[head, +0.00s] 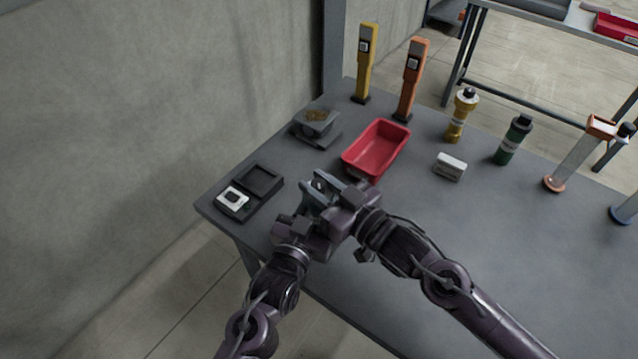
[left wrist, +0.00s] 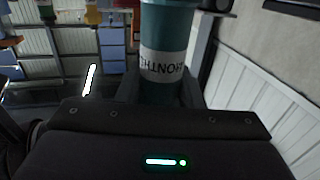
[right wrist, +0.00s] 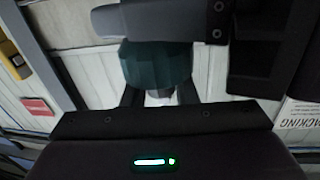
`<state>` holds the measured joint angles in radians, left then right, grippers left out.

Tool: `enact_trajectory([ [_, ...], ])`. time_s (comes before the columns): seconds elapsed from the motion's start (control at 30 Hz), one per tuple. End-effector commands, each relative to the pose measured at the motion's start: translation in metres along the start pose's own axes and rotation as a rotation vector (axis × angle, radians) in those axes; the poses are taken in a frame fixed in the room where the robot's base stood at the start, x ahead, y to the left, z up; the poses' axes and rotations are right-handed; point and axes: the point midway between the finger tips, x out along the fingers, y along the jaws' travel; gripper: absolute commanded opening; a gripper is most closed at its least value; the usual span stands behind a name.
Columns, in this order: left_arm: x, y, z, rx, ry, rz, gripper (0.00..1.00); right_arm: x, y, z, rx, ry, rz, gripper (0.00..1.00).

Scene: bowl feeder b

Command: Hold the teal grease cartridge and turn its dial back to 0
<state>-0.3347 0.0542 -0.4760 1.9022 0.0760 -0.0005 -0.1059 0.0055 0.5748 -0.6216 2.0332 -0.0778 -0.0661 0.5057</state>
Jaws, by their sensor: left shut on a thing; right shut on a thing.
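The teal grease cartridge stands between the fingers of my left gripper in the left wrist view (left wrist: 163,35), with a white printed label around it. My left gripper (head: 308,207) is shut on its body. In the right wrist view the cartridge's rounded teal end (right wrist: 157,65) faces my right gripper (right wrist: 160,97). That gripper is shut on the pale dial end, mostly hidden between its fingers. A grey finger of my other gripper crosses the cartridge there. In the head view both grippers meet above the table and largely hide the cartridge. The dial's reading is not visible.
Yellow (head: 459,118) and green (head: 513,140) cartridges stand at the right. The table's right front is clear.

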Motion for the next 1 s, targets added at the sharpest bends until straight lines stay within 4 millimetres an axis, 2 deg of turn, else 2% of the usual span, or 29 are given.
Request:
enact_trajectory([
  [0.57, 0.0000, 0.0009, 0.0000, 0.000, 0.000, 0.002, 0.00, -0.0004, -0.0002, -0.0003, 0.001, 0.000, 0.047, 0.03],
  [0.6, 0.0000, 0.0009, 0.0001, 0.000, 0.000, 0.002, 0.00, -0.0004, -0.0002, -0.0003, 0.002, 0.000, 0.047, 0.27],
  [0.73, 0.0000, 0.0009, 0.0001, 0.000, 0.000, 0.002, 0.00, -0.0005, 0.0000, -0.0003, 0.001, 0.000, 0.047, 0.45],
  [1.0, 0.0000, 0.0008, 0.0001, 0.000, 0.000, 0.002, 0.00, -0.0007, 0.0002, -0.0001, 0.001, 0.000, 0.047, 0.47],
])
